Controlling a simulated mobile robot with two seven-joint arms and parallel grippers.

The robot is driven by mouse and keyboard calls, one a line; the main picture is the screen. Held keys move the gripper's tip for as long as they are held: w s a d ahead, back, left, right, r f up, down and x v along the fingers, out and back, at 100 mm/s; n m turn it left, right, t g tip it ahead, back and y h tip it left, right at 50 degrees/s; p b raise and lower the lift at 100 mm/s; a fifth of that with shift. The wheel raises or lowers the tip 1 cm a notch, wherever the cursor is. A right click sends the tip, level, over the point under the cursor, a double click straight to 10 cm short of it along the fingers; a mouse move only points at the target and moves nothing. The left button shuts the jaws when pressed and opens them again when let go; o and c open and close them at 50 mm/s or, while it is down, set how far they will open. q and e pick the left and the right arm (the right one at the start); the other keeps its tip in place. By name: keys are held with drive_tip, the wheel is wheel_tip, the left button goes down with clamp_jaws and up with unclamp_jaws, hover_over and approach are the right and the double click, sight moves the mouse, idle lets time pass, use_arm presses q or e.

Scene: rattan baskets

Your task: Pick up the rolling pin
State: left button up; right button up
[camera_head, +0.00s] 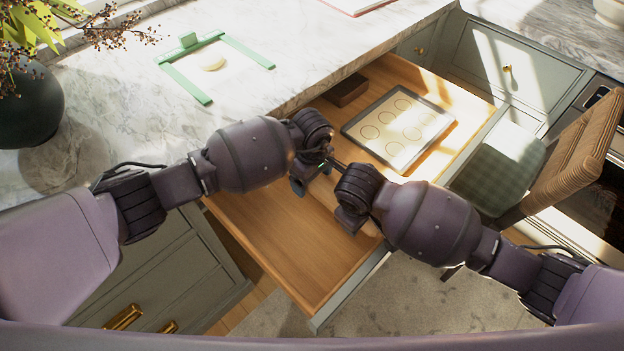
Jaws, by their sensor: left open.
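The pale wooden rolling pin (326,192) lies in the open wooden drawer (290,250), between my two hands. Much of it is hidden behind my grippers and wrists, so its full length does not show. My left gripper (309,181) is open, at the pin's far-left end; I cannot tell whether it touches the pin. My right gripper (347,217) is close to the pin's nearer part, mostly covered by its own wrist, and its fingers do not show clearly.
A baking mat with circles (398,128) and a dark wooden block (346,92) lie farther back in the drawer. The drawer's near part is bare. A wicker chair (585,150) is at right.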

use_arm(q)
drive_tip(key=shift+c, duration=0.4)
use_arm(e)
drive_tip(key=shift+c, duration=0.5)
use_arm(q)
drive_tip(key=c, duration=1)
use_arm(e)
drive_tip(key=c, duration=0.9)
use_arm(q)
drive_tip(key=c, duration=0.3)
use_arm(e)
clamp_jaws()
use_arm(q)
drive_tip(key=shift+r, duration=0.1)
use_arm(e)
drive_tip(key=shift+r, duration=0.1)
